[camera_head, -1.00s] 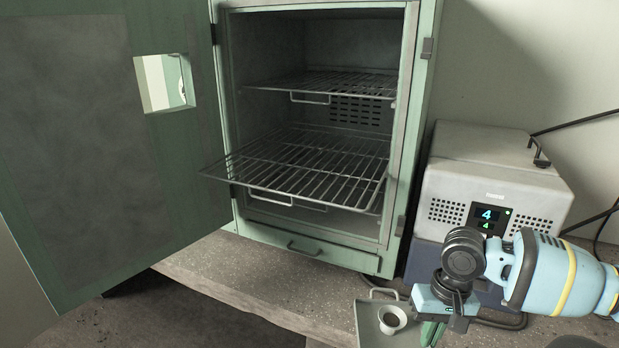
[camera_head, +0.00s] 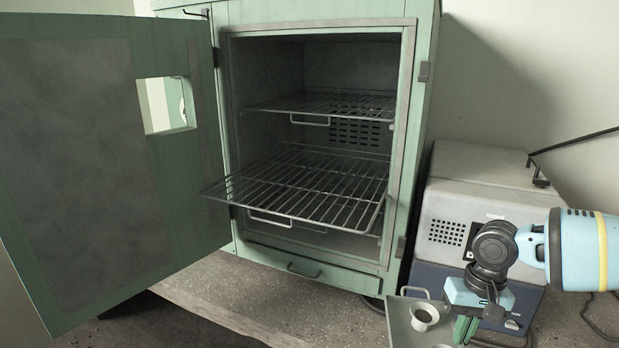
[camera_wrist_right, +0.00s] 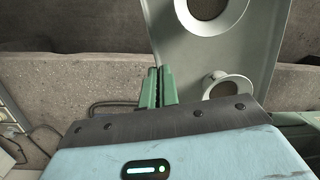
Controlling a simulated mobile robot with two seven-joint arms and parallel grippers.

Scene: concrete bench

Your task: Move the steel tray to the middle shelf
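The steel tray (camera_head: 401,322) is at the bottom of the head view, right of centre, with a wire handle at its far end. The tray (camera_wrist_right: 262,55) also fills the upper right of the right wrist view. My right gripper (camera_head: 465,330) has its green fingers closed on the tray's edge; the fingers (camera_wrist_right: 157,88) show close together in the wrist view. The middle shelf (camera_head: 300,190) is a wire rack pulled partly out of the open oven, and it is empty. My left gripper is out of view.
The oven door (camera_head: 90,170) stands wide open at left. An empty upper rack (camera_head: 325,106) sits inside the oven; a lower rack is partly hidden under the middle one. A grey and blue bench unit (camera_head: 480,185) stands right of the oven, behind my right arm.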

